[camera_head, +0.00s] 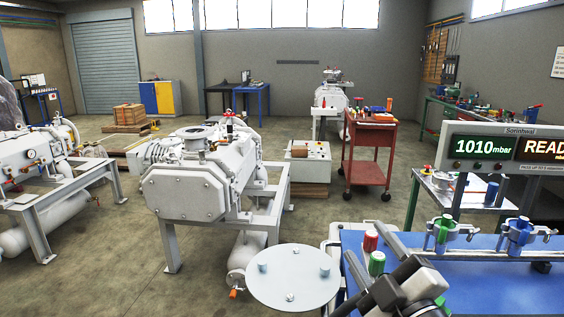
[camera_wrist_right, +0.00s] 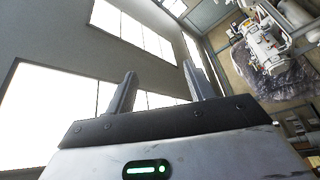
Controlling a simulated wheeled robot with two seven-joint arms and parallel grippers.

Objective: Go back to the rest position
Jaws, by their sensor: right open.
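My right gripper (camera_head: 369,246) is at the lower right of the head view, over the near left edge of the blue bench (camera_head: 470,265). Its two fingers are spread apart. In the right wrist view the fingers (camera_wrist_right: 159,70) point up toward bright windows, with nothing between them. In the head view a red cylinder (camera_head: 370,240) and a green cylinder (camera_head: 376,263) show between and beside the fingers; I cannot tell how near they are, but neither appears held. My left gripper is not in view.
A round pale plate (camera_head: 290,285) stands left of the bench. A large white vacuum pump (camera_head: 185,190) sits on a grey frame behind it. Holders with a green part (camera_head: 442,235) and a blue part (camera_head: 517,235) are on the bench, below a display (camera_head: 500,147). A red cart (camera_head: 368,150) stands farther back.

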